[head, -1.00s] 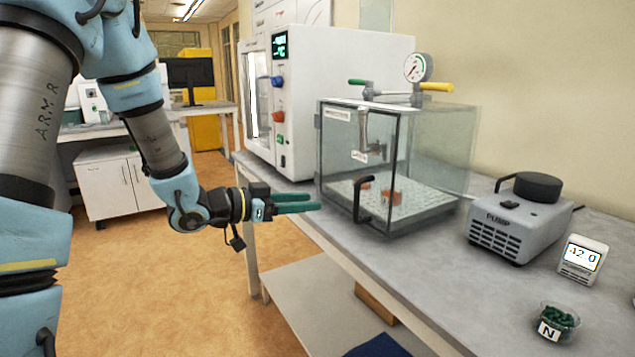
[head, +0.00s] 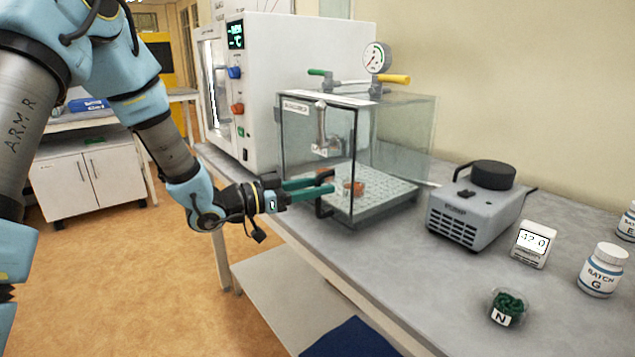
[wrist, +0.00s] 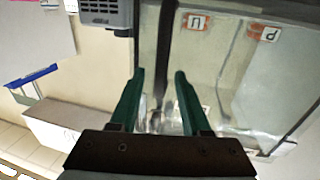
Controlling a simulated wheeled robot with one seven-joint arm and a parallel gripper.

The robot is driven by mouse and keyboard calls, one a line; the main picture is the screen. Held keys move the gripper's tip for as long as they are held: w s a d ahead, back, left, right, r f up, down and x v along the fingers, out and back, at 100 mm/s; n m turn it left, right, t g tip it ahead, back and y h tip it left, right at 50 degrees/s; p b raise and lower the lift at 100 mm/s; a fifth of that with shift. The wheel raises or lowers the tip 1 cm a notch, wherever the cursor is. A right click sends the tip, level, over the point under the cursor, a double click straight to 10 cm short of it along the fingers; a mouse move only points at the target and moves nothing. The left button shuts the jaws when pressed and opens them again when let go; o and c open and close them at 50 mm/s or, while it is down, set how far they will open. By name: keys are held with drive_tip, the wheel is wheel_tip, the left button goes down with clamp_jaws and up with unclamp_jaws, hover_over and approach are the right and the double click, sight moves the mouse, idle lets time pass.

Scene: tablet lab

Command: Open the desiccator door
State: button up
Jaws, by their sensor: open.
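The desiccator (head: 395,125) is a clear glass box on the bench, and its front door (head: 298,150) looks shut. A metal lever (head: 321,130) hangs on the upper front. A black bar handle (head: 321,208) is low on the door's right side. My gripper (head: 331,180) is open, with green fingers at the handle's height, overlapping its upper part in the head view. In the wrist view a dark upright bar shows between the open fingers (wrist: 158,85); I cannot tell whether they touch the handle. Orange-marked dishes (head: 353,187) sit inside on a perforated plate.
A white oven-like cabinet (head: 262,75) stands left of the desiccator. A gauge (head: 376,57) and coloured valve handles sit on top.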

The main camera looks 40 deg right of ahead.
drive_tip(key=shift+d, duration=0.2)
clamp_jaws()
idle(0.3)
idle(1.1)
